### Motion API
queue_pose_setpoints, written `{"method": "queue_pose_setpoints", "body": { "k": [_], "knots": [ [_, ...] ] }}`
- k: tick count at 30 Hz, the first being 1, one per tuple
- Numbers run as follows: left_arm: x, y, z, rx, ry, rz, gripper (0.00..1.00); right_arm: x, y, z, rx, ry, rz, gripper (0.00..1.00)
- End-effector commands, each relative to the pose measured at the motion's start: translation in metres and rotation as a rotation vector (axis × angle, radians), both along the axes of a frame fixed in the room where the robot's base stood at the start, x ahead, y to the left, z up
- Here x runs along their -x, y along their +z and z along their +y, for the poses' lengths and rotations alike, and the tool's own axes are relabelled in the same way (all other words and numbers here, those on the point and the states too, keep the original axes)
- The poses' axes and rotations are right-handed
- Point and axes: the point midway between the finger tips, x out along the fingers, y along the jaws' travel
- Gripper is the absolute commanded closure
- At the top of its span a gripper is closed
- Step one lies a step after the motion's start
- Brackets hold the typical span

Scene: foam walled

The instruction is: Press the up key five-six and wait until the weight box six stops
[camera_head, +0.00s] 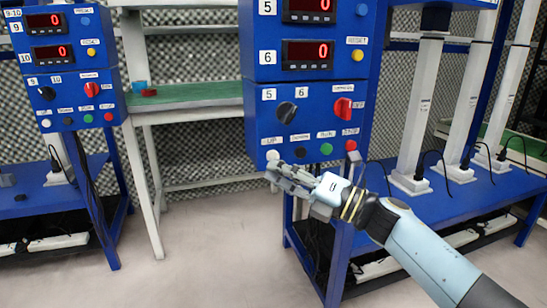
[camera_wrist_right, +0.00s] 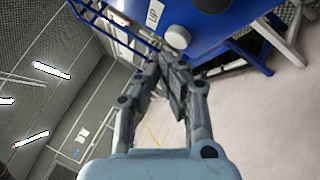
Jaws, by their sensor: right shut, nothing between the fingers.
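The up key five-six is a white round button (camera_head: 272,155) under the UP label on the lower left of the blue control box (camera_head: 262,130). It also shows in the right wrist view (camera_wrist_right: 178,37), beside its UP label. My right gripper (camera_head: 272,170) is shut and empty, its fingertips just below the key. In the right wrist view the fingertips (camera_wrist_right: 170,60) are close to the key; I cannot tell whether they touch it. The display for six (camera_head: 307,50) reads 0. I cannot pick out weight box six. My left gripper is not in view.
A dark button (camera_head: 299,152), a green button (camera_head: 326,149) and a red button (camera_head: 351,145) sit right of the key. A dark knob (camera_head: 286,112) and red switch (camera_head: 343,109) are above. A second blue control box (camera_head: 70,95) stands at left.

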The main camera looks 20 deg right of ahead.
Motion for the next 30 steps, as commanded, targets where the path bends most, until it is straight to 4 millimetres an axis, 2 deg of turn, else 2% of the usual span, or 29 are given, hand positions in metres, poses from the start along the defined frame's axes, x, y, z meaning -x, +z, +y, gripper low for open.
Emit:
{"method": "queue_pose_setpoints", "body": {
  "k": [11,30],
  "knots": [
    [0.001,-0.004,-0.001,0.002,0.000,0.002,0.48,-0.008,0.000,0.000,0.000,0.000,0.000,1.00],
    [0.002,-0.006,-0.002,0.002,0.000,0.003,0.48,-0.012,0.000,0.000,0.000,0.000,0.000,1.00]
  ]
}}
